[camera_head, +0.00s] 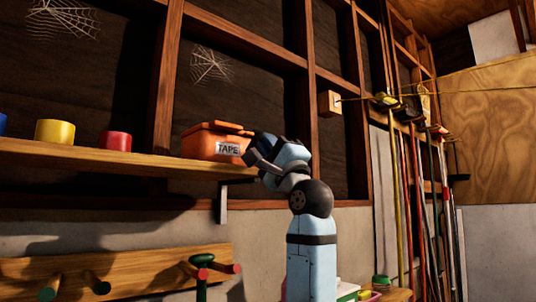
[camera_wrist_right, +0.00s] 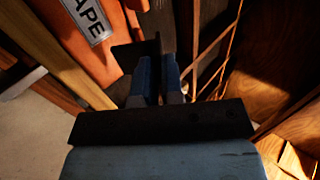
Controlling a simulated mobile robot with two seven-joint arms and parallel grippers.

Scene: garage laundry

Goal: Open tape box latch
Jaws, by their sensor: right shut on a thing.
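The orange tape box (camera_head: 198,146), with a white "TAPE" label (camera_head: 228,149), stands on the wooden shelf. In the right wrist view the box (camera_wrist_right: 70,32) and part of its label (camera_wrist_right: 89,17) are at the upper left. My right gripper (camera_head: 255,148) is at the right end of the box. In the wrist view its fingers (camera_wrist_right: 158,72) are close together at a dark piece beside the box, which appears to be the latch. The grip itself is partly hidden, and I cannot tell whether the latch is released. My left gripper is not in view.
A yellow tape roll (camera_head: 55,132) and a red one (camera_head: 115,141) sit on the shelf (camera_head: 90,156) left of the box. Wall studs rise behind it. A peg rack (camera_head: 130,270) is below, and long-handled tools (camera_head: 412,200) hang at the right.

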